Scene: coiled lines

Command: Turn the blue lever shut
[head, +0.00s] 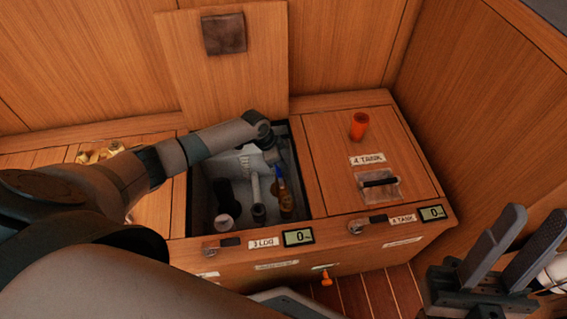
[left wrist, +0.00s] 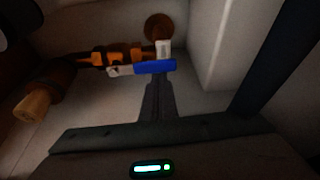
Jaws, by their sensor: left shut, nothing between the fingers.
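The blue lever (left wrist: 155,68) lies nearly level across the left wrist view, beside an orange-brown pipe fitting (left wrist: 110,57). My left gripper (left wrist: 156,84) is shut and empty, with its dark fingertips just below the lever in that view. I cannot tell whether they touch it. In the head view my left gripper (head: 271,155) reaches down into the open compartment (head: 310,190), where a small blue part (head: 280,172) shows on an orange fitting. My right gripper (head: 505,250) is at the lower right of the head view, its two fingers apart and empty, away from the compartment.
The compartment's raised wooden lid (head: 228,75) stands behind it. A closed lid (head: 335,150) to the right carries an orange cup (head: 359,126) and a black handle (head: 378,182). White pipework (head: 255,190) and narrow walls crowd the compartment. Brass parts (head: 100,152) lie at left.

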